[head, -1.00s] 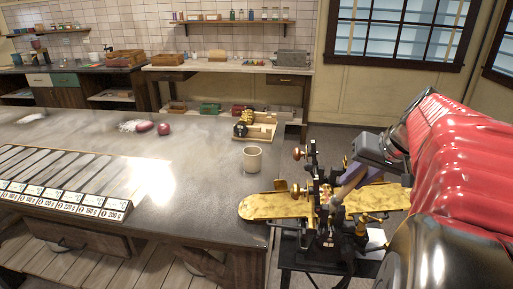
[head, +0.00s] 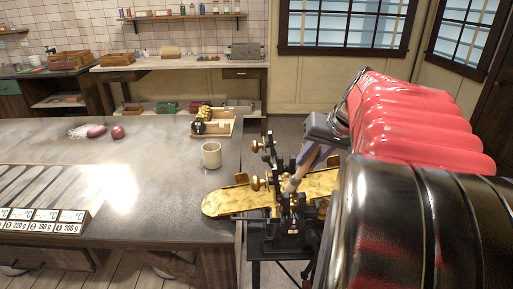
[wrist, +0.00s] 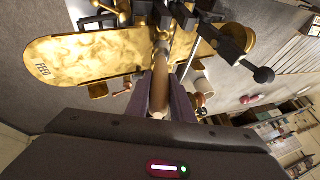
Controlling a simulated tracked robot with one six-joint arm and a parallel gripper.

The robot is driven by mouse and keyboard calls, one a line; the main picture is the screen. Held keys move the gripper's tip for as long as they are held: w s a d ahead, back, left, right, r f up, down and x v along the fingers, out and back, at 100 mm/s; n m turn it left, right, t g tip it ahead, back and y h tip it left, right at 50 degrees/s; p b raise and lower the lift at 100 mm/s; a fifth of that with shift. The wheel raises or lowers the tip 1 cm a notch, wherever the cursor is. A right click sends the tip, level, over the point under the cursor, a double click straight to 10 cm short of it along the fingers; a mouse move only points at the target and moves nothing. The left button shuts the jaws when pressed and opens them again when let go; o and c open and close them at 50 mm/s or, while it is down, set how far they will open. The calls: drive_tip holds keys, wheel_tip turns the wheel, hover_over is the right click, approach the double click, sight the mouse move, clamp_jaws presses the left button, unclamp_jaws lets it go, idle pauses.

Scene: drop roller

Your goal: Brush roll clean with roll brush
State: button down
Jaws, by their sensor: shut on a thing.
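The drop roller (head: 286,222) is a dark machine with brass knobs, on a stand at the right end of the long table. Its gold-coloured feed tray (head: 232,200) sticks out to the left; in the wrist view the tray (wrist: 90,58) reads FEED. My gripper (head: 303,171) is above the machine, shut on the roll brush (head: 291,187). In the wrist view the brush's wooden handle (wrist: 160,92) lies between my two fingers, and its head points into the machine. Whether the bristles touch a roll is hidden by the frame parts.
A beige mug (head: 211,155) stands on the long table (head: 150,170) close to the machine. A wooden tray (head: 222,127) with brass and dark pieces is behind it. The middle tabletop is mostly clear.

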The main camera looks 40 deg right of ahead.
drive_tip(key=shift+w+d+f, duration=0.1)
drive_tip(key=shift+w+d, duration=0.3)
drive_tip(key=shift+w, duration=0.2)
drive_tip(key=shift+w+d+f, duration=0.1)
drive_tip(key=shift+w+d, duration=0.3)
drive_tip(key=shift+w, duration=0.2)
drive_tip(key=w+d, duration=0.1)
drive_tip(key=w, duration=0.1)
drive_tip(key=shift+w+d+r, duration=0.15)
drive_tip(key=shift+w+d, duration=0.15)
drive_tip(key=shift+d, duration=0.05)
drive_tip(key=shift+s, duration=0.1)
drive_tip(key=shift+s+a, duration=0.45)
drive_tip(key=shift+s, duration=0.15)
drive_tip(key=shift+s+a, duration=0.4)
drive_tip(key=shift+s, duration=0.2)
drive_tip(key=shift+f, duration=0.2)
drive_tip(key=shift+s+a, duration=0.1)
